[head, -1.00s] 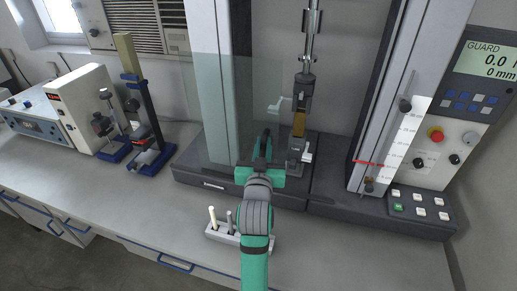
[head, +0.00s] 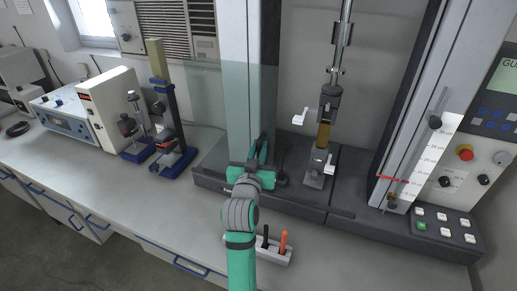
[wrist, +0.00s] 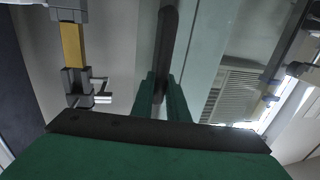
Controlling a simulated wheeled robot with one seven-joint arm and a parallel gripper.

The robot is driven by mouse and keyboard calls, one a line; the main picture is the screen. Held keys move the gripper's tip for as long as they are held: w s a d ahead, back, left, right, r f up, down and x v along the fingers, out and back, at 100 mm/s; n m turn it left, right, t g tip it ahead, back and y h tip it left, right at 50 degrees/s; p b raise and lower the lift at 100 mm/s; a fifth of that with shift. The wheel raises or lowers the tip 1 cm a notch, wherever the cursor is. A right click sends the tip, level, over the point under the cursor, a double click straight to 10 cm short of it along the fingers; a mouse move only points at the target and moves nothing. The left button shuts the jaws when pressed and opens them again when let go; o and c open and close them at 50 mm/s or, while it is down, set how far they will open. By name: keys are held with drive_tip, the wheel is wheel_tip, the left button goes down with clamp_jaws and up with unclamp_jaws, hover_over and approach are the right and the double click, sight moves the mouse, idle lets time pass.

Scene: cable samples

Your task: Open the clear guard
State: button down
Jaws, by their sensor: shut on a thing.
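The clear guard (head: 248,105) is a faintly green see-through pane. In the head view it stands upright in front of the left column of the test machine, and the bay to its right is uncovered. My gripper (head: 263,152) is at the guard's lower right side. In the wrist view my green fingers (wrist: 164,98) are shut on the guard's dark upright handle bar (wrist: 166,45). My gripper hides part of the handle in the head view. The yellow-brown sample (head: 323,135) sits upright between the machine's clamps, right of the gripper.
A small tray (head: 272,250) with black and orange handles lies on the bench beside my arm. The control panel (head: 478,165) with a red button is at right. A blue-based stand (head: 165,110) and white boxes stand at left.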

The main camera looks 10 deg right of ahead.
drive_tip(key=c, duration=2)
unclamp_jaws()
drive_tip(key=shift+d, duration=0.1)
drive_tip(key=shift+s, duration=0.1)
drive_tip(key=v, duration=1)
drive_tip(key=shift+s, duration=0.3)
